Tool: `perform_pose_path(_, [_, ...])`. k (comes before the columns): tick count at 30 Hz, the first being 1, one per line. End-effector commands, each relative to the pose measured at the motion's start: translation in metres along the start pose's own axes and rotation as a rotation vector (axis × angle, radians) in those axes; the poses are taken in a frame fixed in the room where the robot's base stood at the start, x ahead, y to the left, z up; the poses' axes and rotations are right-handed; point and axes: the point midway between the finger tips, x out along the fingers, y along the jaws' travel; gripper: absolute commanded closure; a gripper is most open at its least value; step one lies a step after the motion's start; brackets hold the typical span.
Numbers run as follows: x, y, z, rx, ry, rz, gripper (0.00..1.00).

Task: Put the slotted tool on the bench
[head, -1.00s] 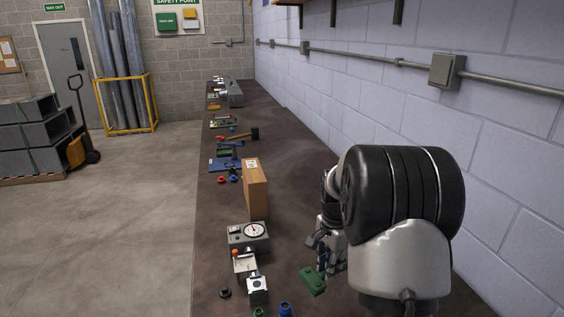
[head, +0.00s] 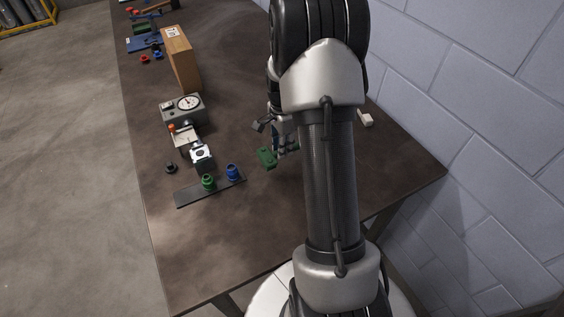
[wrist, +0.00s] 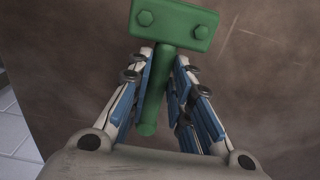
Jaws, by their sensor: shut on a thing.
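The slotted tool is a green T-shaped piece with a wide head and a round shaft. Its green head (head: 266,158) shows left of my gripper in the head view. My gripper (wrist: 162,75) is shut around the shaft, one finger on each side. In the head view my gripper (head: 282,150) is partly hidden by my arm. The brown bench (head: 235,115) lies under the tool. I cannot tell whether the tool touches it.
A dark strip (head: 190,197) with a green knob (head: 208,182) and a blue knob (head: 232,172) lies left of the tool. A gauge box (head: 183,108) and an upright brown box (head: 181,60) stand farther back. Bare bench lies in front of the tool.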

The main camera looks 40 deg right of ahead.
Motion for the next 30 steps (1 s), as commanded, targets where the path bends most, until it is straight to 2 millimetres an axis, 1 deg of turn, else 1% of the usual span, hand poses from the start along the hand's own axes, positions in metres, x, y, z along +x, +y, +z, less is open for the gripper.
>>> perform_pose_path(1, [0.011,0.0,0.0,0.0,0.0,0.001,1.0])
perform_pose_path(3, [0.017,0.0,0.0,0.0,0.0,-0.001,1.0])
perform_pose_path(8, [0.026,0.0,0.0,0.0,0.0,-0.001,1.0])
perform_pose_path(15, [0.061,0.0,0.0,0.0,0.0,0.0,1.0])
perform_pose_path(17, [0.065,0.0,0.0,0.0,0.0,-0.001,1.0])
perform_pose_path(23, [0.063,-0.001,0.0,-0.001,0.001,-0.002,1.0])
perform_pose_path(27, [0.067,-0.001,0.0,-0.001,0.001,-0.001,1.0])
perform_pose_path(28, [0.067,0.0,0.0,-0.001,0.0,-0.001,0.79])
perform_pose_path(30, [0.066,0.0,0.0,-0.001,0.0,-0.001,0.74])
